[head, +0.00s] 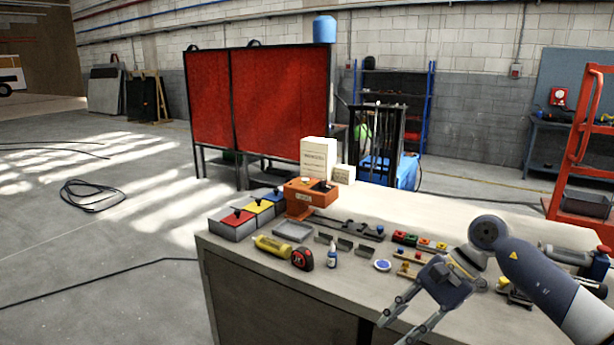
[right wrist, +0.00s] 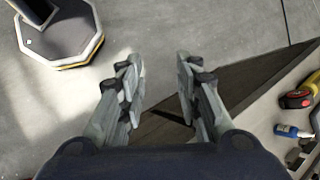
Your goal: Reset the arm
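My right arm comes in from the right in the head view. My right gripper (head: 398,322) hangs at the front edge of the workbench (head: 283,281), pointing down and to the left. In the right wrist view the two fingers of my right gripper (right wrist: 160,75) stand well apart with nothing between them. Bare floor and the bench's front corner show beyond them. My left gripper does not show in either view.
The bench holds red, yellow and blue boxes, an orange device (head: 305,200), a grey tray (head: 293,231), a yellow cylinder (head: 272,248), a tape measure (head: 302,259) and a small blue-white bottle (head: 332,256). Red screens (head: 260,105) stand behind. Open floor lies left.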

